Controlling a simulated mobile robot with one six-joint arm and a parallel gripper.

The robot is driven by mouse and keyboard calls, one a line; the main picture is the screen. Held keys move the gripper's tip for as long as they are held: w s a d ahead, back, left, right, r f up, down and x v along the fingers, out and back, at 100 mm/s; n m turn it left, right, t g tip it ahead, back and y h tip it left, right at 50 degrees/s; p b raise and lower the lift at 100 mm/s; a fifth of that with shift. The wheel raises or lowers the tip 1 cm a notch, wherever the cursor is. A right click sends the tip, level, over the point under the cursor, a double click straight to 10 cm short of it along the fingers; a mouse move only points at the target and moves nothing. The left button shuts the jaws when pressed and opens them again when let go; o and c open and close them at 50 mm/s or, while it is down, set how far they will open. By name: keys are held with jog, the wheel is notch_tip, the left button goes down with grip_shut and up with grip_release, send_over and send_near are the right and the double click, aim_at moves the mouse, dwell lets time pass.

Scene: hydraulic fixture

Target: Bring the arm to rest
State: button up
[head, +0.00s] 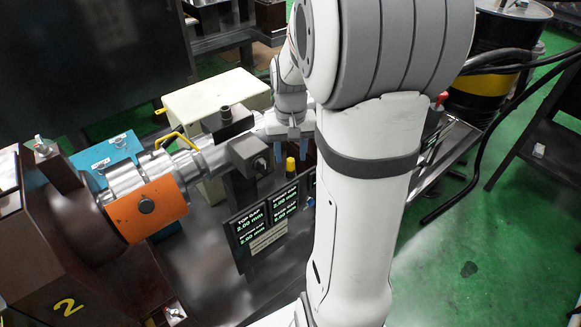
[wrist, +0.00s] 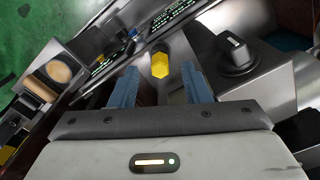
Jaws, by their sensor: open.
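My gripper (head: 292,152) hangs from my white arm beside the hydraulic fixture, with its blue fingers pointing down. In the wrist view my gripper (wrist: 162,88) shows two blue fingers spread apart with nothing held between them. A yellow knob (head: 290,165) stands just below and left of the fingers in the head view. In the wrist view the yellow knob (wrist: 160,65) appears beyond the gap between the fingertips, apart from them. My upper arm hides part of the fixture's right side in the head view.
A silver cylinder with an orange band (head: 147,208) lies left of my gripper. A display panel (head: 262,228) with green readouts stands below. A black selector knob (wrist: 235,52) sits on the metal right of the fingers. A cream box (head: 210,98), a drum (head: 490,75) and dark hoses (head: 500,62) stand farther back.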

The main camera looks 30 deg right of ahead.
notch_tip(320, 180, up, 5)
jog(key=shift+s+a+r+p, duration=0.1)
jog(key=shift+a+r+p, duration=0.2)
jog(key=shift+p, duration=0.1)
jog(key=s+a+r+n+t+p, duration=0.2)
jog(key=s+a+r+p, duration=0.5)
jog(key=s+a, duration=0.4)
jog(key=shift+s+a+r+n+t, duration=0.3)
jog(key=shift+s+r+n, duration=0.15)
jog(key=shift+s+n, duration=0.5)
jog(key=shift+d, duration=0.1)
